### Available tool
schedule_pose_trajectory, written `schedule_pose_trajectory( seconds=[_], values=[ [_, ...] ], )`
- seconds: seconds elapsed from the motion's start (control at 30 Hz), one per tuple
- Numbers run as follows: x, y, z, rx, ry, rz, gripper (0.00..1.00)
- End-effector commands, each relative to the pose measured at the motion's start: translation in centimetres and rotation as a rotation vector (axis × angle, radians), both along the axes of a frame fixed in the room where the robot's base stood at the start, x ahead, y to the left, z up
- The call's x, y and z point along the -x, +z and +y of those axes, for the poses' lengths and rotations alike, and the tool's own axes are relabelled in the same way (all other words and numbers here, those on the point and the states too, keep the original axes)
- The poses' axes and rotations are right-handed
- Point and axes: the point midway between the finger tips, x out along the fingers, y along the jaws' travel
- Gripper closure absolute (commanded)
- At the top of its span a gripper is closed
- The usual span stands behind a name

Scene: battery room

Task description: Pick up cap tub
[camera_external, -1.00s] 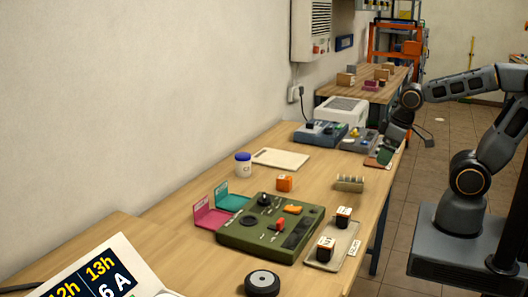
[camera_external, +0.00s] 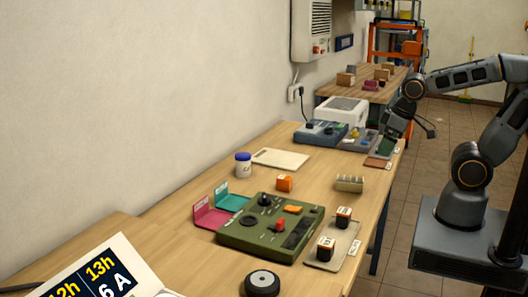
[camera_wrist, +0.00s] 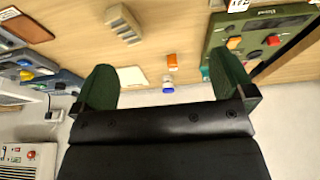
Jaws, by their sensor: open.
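The cap tub, a small white tub with a blue lid (camera_external: 243,164), stands upright on the wooden bench near the wall, left of a pale board. It also shows in the wrist view (camera_wrist: 168,86), small and distant, between my fingers. My gripper (camera_external: 387,146) hangs over the bench's right edge, well to the right of the tub and apart from it. In the wrist view my gripper (camera_wrist: 163,72) has its two green fingers spread wide with nothing held.
An orange block (camera_external: 284,183) stands near the tub. A green control box (camera_external: 270,228), a pale board (camera_external: 281,158), a ribbed block (camera_external: 349,183) and a blue device (camera_external: 320,133) are on the bench.

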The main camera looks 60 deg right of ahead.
Motion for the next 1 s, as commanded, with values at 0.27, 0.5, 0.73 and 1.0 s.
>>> schedule_pose_trajectory(
  seconds=[0.27, 0.5, 0.73, 1.0],
  values=[
    [0.0, 0.0, 0.0, 0.0, 0.0, 0.0, 0.08],
    [-0.2, -3.2, 0.3, 0.001, 0.011, 0.071, 0.08],
    [-7.0, -10.0, 3.2, -0.137, -0.111, 0.143, 0.08],
    [-24.3, -16.0, 6.8, -0.7, -1.074, -0.082, 0.08]
  ],
)
